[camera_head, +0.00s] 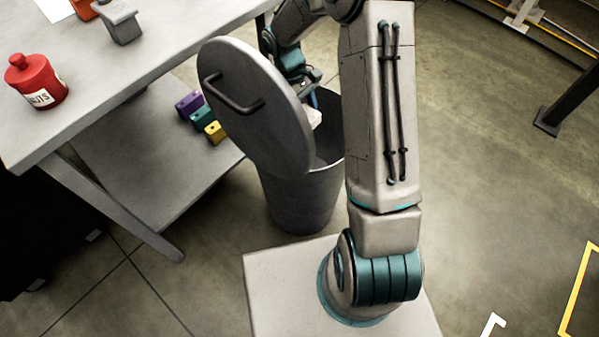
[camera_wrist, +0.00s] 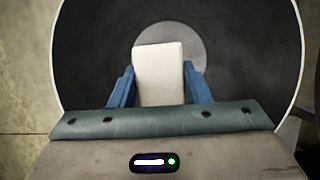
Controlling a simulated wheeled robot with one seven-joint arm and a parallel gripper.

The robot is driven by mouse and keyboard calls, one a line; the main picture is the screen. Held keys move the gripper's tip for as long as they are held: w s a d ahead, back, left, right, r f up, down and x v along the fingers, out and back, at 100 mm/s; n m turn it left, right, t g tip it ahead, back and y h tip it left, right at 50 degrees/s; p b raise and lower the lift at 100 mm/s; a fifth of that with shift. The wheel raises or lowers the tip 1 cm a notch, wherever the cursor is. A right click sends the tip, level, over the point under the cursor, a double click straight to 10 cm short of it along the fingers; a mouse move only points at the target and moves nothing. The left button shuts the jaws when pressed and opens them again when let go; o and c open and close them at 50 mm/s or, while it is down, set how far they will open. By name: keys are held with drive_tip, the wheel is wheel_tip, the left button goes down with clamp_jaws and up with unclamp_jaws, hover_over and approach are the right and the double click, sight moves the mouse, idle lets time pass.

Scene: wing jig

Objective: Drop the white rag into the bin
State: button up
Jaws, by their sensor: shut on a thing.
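The white rag (camera_wrist: 158,75) is a pale block-like piece between the two blue fingers of my gripper (camera_wrist: 158,88) in the wrist view. My gripper is shut on it. The grey bin (camera_head: 300,195) stands open on the floor in the head view. Its round lid (camera_head: 255,100) with a dark handle is tilted up on the left side. The rag also shows in the head view (camera_head: 314,117), at the bin's mouth beside the lid. In the wrist view the bin's round dark inside (camera_wrist: 95,60) lies beyond the rag. The lid hides part of my gripper in the head view.
A grey table (camera_head: 150,50) stands at the left with a red bottle (camera_head: 37,82) and a grey item (camera_head: 119,20) on top. Purple, green and yellow blocks (camera_head: 202,115) lie on its lower shelf. The floor at right is mostly clear.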

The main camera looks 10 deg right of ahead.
drive_tip(key=o, duration=1)
drive_tip(key=shift+o, duration=0.2)
drive_tip(key=shift+r, duration=0.1)
drive_tip(key=p+v, duration=0.4)
drive_tip(key=v, duration=0.9)
drive_tip(key=shift+w+a+r, duration=0.15)
drive_tip(key=shift+r, duration=0.2)
